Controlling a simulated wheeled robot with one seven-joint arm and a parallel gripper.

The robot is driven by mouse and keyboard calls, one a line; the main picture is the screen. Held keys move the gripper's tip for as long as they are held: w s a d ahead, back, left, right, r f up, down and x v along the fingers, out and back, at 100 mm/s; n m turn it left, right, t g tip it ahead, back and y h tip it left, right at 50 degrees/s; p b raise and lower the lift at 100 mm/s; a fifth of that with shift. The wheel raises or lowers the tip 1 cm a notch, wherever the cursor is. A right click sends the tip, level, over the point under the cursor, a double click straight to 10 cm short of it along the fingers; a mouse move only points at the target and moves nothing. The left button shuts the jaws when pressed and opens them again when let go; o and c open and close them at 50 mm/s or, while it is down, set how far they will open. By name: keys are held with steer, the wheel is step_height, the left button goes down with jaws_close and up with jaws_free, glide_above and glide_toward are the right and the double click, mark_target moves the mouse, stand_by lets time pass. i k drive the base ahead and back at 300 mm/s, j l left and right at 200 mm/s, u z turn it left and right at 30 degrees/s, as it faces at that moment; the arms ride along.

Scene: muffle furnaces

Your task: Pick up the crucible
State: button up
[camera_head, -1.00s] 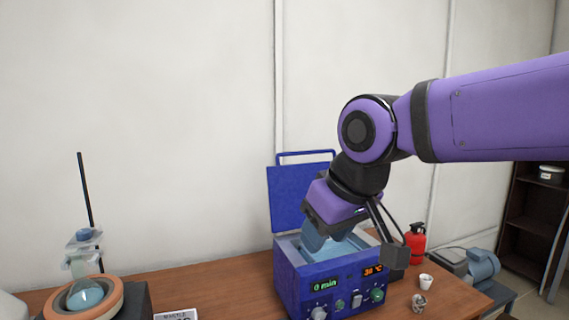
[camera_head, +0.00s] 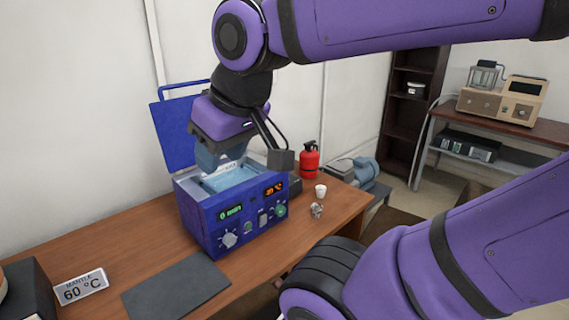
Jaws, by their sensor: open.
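A small white cup (camera_head: 320,190), which looks like the crucible, stands upright on the wooden table near its right edge. My gripper (camera_head: 221,164) points down at the open top of a blue bath (camera_head: 240,214), to the left of the cup and well apart from it. Its jaws are open, and nothing can be seen held between them. The fingertips blend with the pale blue inside of the bath, so I cannot tell how deep they reach.
A small metallic object (camera_head: 316,210) lies just in front of the cup. A red extinguisher-like bottle (camera_head: 309,160) stands behind it. The bath's raised lid (camera_head: 172,135) is behind my gripper. A dark mat (camera_head: 178,288) and a "60 °C" sign (camera_head: 82,288) lie at front left.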

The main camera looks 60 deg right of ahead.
mark_target(316, 211)
steer(key=z, duration=1.15)
